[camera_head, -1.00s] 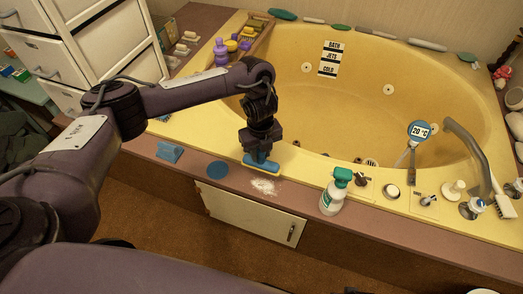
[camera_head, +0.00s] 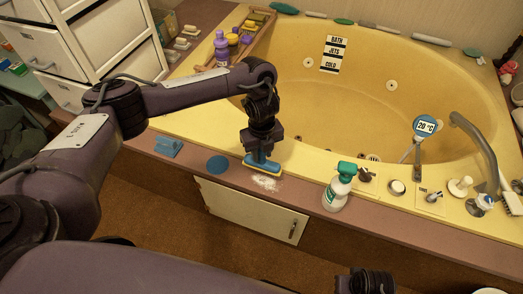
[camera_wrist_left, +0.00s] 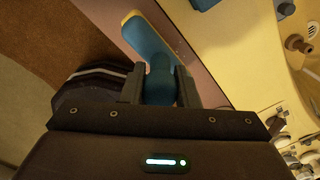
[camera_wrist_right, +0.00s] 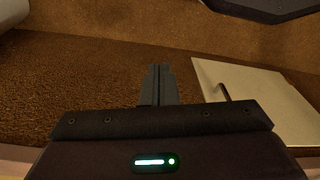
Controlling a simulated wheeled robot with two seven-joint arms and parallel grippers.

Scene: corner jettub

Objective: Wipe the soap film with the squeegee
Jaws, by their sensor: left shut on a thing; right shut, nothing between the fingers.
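The squeegee (camera_head: 261,165) has a blue head with a yellow edge. My left gripper (camera_head: 261,150) is shut on its blue handle, which also shows between the fingers in the left wrist view (camera_wrist_left: 160,82). The squeegee head is at the ledge beside the tub, just behind the soap film (camera_head: 267,185). I cannot tell whether it touches the ledge. The soap film is a white patch on the brownish ledge, not visible in the left wrist view. My right gripper (camera_wrist_right: 158,85) is shut and empty, above the brown floor; part of it shows low in the head view.
A blue disc (camera_head: 218,164) and a blue holder (camera_head: 168,146) lie left of the film. A green-topped spray bottle (camera_head: 339,187) stands to the right, near the tub controls. The yellow tub (camera_head: 350,110) lies behind. A white panel (camera_head: 250,212) is below the ledge.

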